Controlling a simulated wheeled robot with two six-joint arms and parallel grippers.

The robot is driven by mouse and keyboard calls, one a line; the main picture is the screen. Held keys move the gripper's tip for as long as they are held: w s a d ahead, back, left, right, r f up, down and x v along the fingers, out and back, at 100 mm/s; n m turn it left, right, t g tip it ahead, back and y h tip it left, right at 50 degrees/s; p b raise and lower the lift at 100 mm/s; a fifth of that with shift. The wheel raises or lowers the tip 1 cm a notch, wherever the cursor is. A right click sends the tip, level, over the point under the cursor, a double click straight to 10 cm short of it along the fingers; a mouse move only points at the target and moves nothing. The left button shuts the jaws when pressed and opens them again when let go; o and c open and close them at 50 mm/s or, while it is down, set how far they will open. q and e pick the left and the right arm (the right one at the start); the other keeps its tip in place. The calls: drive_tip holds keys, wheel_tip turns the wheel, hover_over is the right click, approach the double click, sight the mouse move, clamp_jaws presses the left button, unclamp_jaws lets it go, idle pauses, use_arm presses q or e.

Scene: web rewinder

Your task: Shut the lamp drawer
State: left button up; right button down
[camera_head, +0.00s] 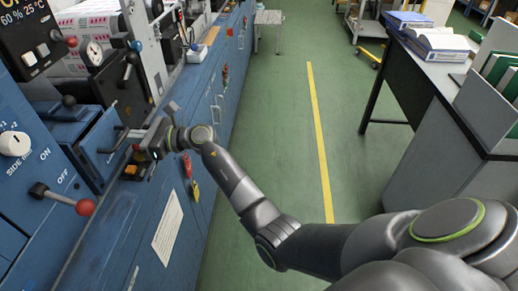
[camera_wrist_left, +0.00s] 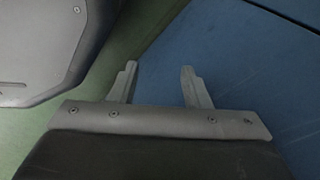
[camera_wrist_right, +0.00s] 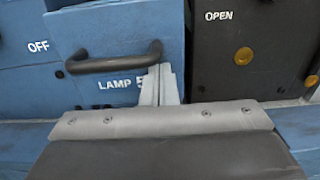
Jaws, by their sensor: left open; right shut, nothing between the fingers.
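The lamp drawer (camera_head: 98,150) is a blue box on the machine at the left of the head view, with its front standing out from the panel around it. Its front, marked LAMP, fills the left of the right wrist view (camera_wrist_right: 95,92). A black bar handle (camera_wrist_right: 115,60) crosses that front. My right gripper (camera_wrist_right: 159,72) is shut and empty, its fingertips at the handle's right end; I cannot tell whether they touch. It also shows in the head view (camera_head: 140,142), beside the drawer front. My left gripper (camera_wrist_left: 158,72) is open and empty, outside the head view.
A dark panel marked OPEN (camera_wrist_right: 236,50) stands right of the drawer. A red-knobbed lever (camera_head: 82,206) juts out nearer me, and more levers stand above. A desk (camera_head: 425,80) is at the right. Green floor (camera_head: 285,120) lies clear between.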

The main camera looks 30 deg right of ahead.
use_arm(q)
drive_tip(key=shift+s+d+f+b, duration=0.1)
drive_tip(key=shift+d+f+b, duration=0.3)
drive_tip(key=shift+d+f, duration=0.2)
use_arm(e)
drive_tip(key=shift+x, duration=1.2)
use_arm(q)
drive_tip(key=shift+a, duration=0.25)
use_arm(e)
drive_tip(key=shift+r, duration=0.3)
